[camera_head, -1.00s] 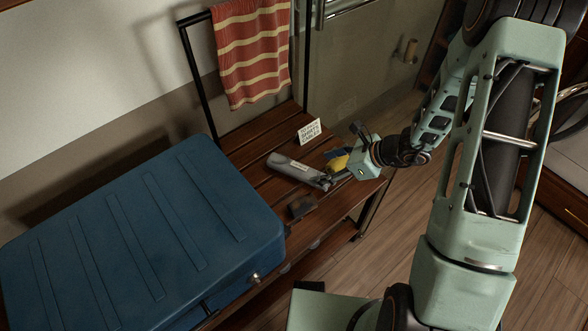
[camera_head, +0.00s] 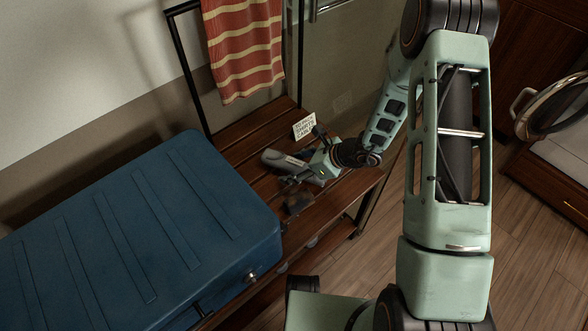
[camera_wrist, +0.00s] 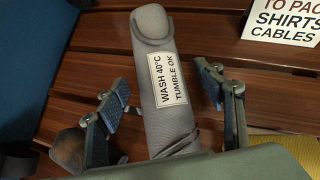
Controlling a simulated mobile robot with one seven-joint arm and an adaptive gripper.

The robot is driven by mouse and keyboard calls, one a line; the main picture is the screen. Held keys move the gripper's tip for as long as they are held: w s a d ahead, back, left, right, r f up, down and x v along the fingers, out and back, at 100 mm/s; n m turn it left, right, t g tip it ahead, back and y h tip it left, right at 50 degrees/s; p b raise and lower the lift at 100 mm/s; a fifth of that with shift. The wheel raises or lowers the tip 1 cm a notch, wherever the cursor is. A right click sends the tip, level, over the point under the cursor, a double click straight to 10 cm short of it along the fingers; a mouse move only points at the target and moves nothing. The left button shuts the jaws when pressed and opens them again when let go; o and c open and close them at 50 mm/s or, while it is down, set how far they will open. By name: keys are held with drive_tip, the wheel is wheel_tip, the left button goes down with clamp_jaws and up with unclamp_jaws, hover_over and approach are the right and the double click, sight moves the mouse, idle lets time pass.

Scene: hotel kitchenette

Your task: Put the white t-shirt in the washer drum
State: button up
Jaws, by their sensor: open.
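A grey-looking rolled cloth (camera_head: 282,161) lies on the slatted wooden bench; its label in the wrist view (camera_wrist: 165,80) reads "WASH 40°C TUMBLE OK". No other shirt-like item shows, and I cannot tell for sure that this is the white t-shirt. My gripper (camera_head: 287,182) is open over the bench by the roll. In the wrist view its fingers (camera_wrist: 162,92) stand on either side of the roll, with gaps showing. The washer's round door ring (camera_head: 555,105) shows partly at the right edge; the drum's inside is not visible.
A blue suitcase (camera_head: 140,230) fills the bench's left part. A card (camera_head: 304,126) reading "TO PACK SHIRTS CABLES" stands behind the roll. A dark small object (camera_head: 298,204) lies near the front edge. A striped towel (camera_head: 243,50) hangs behind. Yellow item (camera_wrist: 285,155) lies right of the roll.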

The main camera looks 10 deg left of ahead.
drive_tip(key=c, duration=1.5)
drive_tip(key=shift+r, duration=0.1)
drive_tip(key=shift+r, duration=0.65)
drive_tip(key=s+d+r+p, duration=0.1)
drive_tip(key=s+r, duration=0.3)
drive_tip(key=s+d+r+p, duration=0.1)
drive_tip(key=s+d+r, duration=0.1)
drive_tip(key=s+r, duration=0.1)
drive_tip(key=s+d+r+p, duration=0.1)
drive_tip(key=s+d+r, duration=0.1)
drive_tip(key=s+r, duration=0.2)
drive_tip(key=shift+s+d+r+p, duration=0.15)
drive_tip(key=shift+s+r, duration=0.05)
drive_tip(key=shift+s, duration=0.3)
drive_tip(key=shift+s+d+r+p, duration=0.1)
drive_tip(key=shift+s+r+p, duration=0.05)
drive_tip(key=shift+s, duration=0.3)
